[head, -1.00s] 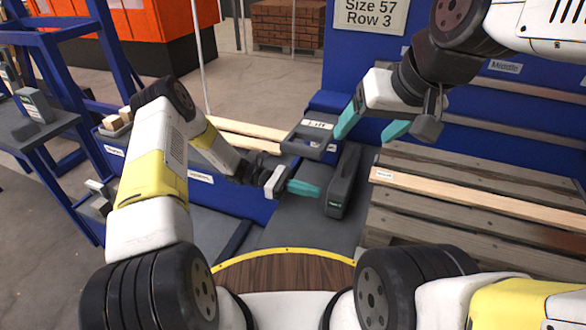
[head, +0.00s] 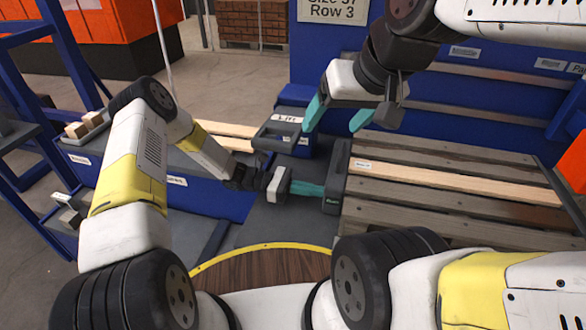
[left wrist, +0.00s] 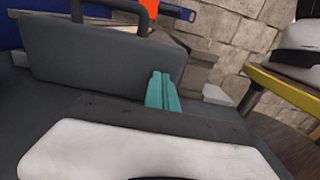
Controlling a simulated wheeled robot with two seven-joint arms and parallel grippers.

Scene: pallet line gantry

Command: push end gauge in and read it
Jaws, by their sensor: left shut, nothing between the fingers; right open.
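I see no clear gap between gauge and pallet. My left gripper (head: 322,190) is shut and empty, its teal fingertips at the gauge's left face, seemingly touching it. In the left wrist view the gauge (left wrist: 95,60) shows as a broad grey plate with a top handle, with the shut fingertips (left wrist: 162,92) in front of its lower right part. My right gripper (head: 335,120) is open and empty above the gauge. No reading is legible.
A grey device with a white label (head: 278,135) sits just behind and left of the gauge. A tray with wooden blocks (head: 85,128) is at the left. A light plank (head: 455,183) lies on the pallet.

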